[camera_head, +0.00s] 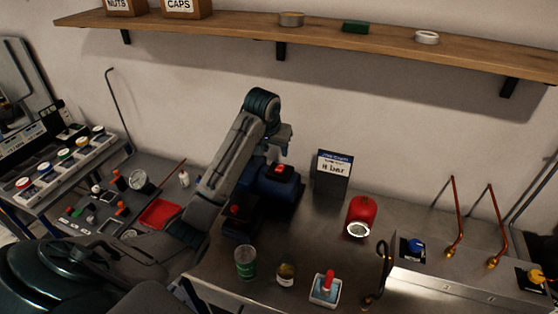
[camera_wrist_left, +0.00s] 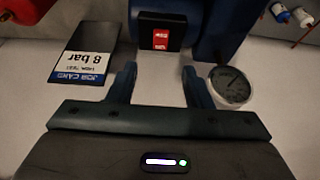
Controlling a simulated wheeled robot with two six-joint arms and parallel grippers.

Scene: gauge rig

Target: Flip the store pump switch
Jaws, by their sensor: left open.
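A red rocker switch (camera_head: 280,169) sits in a black housing on the blue pump unit (camera_head: 282,192) in the middle of the bench. In the left wrist view the switch (camera_wrist_left: 160,39) shows white marks on its face, and its black housing (camera_wrist_left: 147,30) stands out from the blue body (camera_wrist_left: 207,32). I cannot tell which way the switch is set. My left gripper (camera_head: 288,140) is above and behind the switch, apart from it. In the left wrist view its two fingers (camera_wrist_left: 157,80) are spread with nothing between them. My right gripper is out of view.
A job card reading 8 bar (camera_head: 334,168) stands right of the pump. A gauge (camera_wrist_left: 232,85) is close to one finger. A wooden shelf (camera_head: 230,25) runs above.

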